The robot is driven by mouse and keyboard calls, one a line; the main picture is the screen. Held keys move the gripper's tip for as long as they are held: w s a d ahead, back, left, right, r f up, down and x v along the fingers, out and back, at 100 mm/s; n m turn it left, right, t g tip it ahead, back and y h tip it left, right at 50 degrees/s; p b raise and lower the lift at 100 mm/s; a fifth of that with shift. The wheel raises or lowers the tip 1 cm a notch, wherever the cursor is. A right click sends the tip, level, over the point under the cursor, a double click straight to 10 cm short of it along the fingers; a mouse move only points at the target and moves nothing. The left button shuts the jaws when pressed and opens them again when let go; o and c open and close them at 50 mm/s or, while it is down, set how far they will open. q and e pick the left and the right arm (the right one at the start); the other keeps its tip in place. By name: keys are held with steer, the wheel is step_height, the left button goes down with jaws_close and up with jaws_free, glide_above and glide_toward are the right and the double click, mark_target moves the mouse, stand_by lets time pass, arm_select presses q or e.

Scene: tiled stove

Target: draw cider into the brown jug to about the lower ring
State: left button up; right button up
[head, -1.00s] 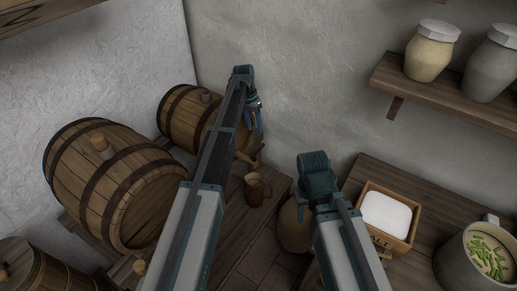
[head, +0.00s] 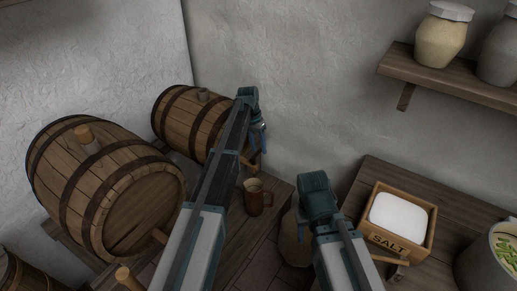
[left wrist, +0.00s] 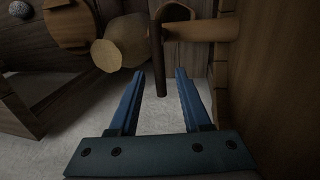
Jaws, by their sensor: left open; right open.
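The brown jug (head: 257,203) stands upright on the wooden bench, below the wooden tap (head: 249,161) of the smaller barrel (head: 182,122). Its mouth looks pale, but I cannot tell the level inside, and the lower ring is too small to make out. My left gripper (head: 260,142) is open and empty in front of the smaller barrel, above the jug. In the left wrist view, a dark curved metal piece (left wrist: 159,60) hangs beyond and between its open fingers, beside a horizontal wooden rod (left wrist: 200,28). My right gripper (head: 312,205) is mostly hidden behind its wrist, above a round sack-like thing.
A larger barrel (head: 110,190) lies at the left. A box of salt (head: 391,245) and a grey pot (head: 488,268) stand on the right table. A shelf (head: 440,82) with jars is on the wall. Clear bench shows around the jug.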

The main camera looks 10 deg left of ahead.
arm_select(q)
jaws_close()
stand_by(1.3)
